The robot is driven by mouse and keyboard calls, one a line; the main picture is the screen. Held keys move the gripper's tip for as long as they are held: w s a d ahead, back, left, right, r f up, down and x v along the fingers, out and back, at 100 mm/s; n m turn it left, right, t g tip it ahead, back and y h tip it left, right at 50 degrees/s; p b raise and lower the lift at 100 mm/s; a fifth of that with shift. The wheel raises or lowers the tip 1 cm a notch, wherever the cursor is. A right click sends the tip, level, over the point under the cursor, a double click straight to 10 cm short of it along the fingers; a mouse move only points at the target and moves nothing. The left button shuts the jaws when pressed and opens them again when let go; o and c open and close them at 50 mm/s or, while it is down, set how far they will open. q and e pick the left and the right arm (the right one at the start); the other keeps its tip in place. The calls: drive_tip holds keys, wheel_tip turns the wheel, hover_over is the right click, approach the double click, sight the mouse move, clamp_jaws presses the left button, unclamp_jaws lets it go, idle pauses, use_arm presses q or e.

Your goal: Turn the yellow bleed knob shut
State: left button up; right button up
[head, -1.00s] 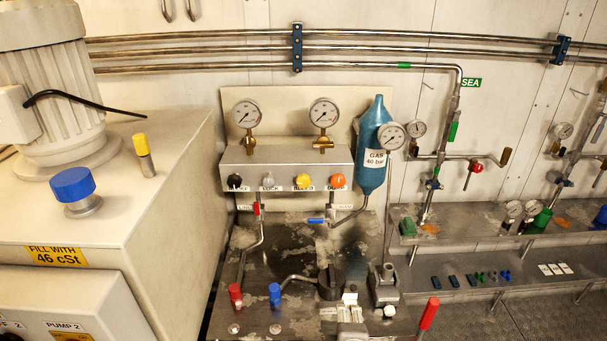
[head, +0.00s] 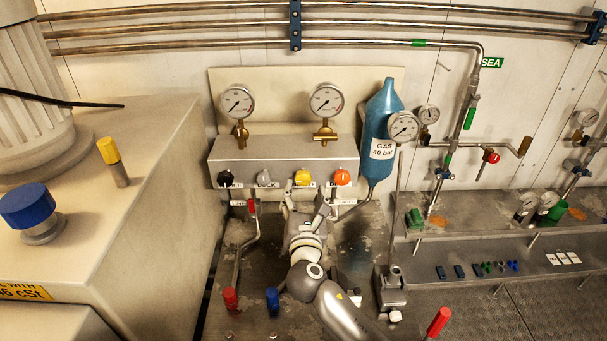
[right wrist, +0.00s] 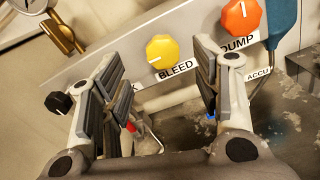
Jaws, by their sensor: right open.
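The yellow bleed knob (head: 302,178) sits on the front of the grey valve block, between the grey knob and the orange one. In the right wrist view the yellow knob (right wrist: 162,50) has a short white mark near its lower edge and a BLEED label (right wrist: 175,71) below it. My right gripper (head: 304,207) is just below the knob in the head view. In the right wrist view its two fingers (right wrist: 157,62) are spread, with the knob showing between and beyond their tips. Nothing is between the fingers. My left gripper is not in view.
The orange DUMP knob (right wrist: 241,19) is close to the right finger. The grey knob (head: 263,178) and black knob (head: 226,176) are to the left. A blue gas bottle (head: 381,125) stands right of the block (head: 285,155). A red-handled lever (head: 251,207) is below left.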

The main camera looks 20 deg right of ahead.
sight(303, 180)
drive_tip(key=x, duration=0.3)
drive_tip(key=shift+w+d+f, duration=0.1)
drive_tip(key=shift+w+f, duration=0.05)
drive_tip(key=shift+w, duration=0.15)
drive_tip(key=p+x, duration=0.1)
drive_tip(key=x, duration=0.2)
drive_tip(key=shift+w, duration=0.25)
drive_tip(key=shift+w+d+f, duration=0.1)
drive_tip(key=shift+w, duration=0.05)
drive_tip(key=shift+w+f, duration=0.1)
drive_tip(key=shift+w, duration=0.1)
drive_tip(key=shift+s, duration=0.1)
drive_tip(key=c, duration=1)
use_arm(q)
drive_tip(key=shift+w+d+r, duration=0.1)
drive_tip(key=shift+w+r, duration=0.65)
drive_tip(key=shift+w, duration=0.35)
use_arm(e)
drive_tip(key=shift+c, duration=0.3)
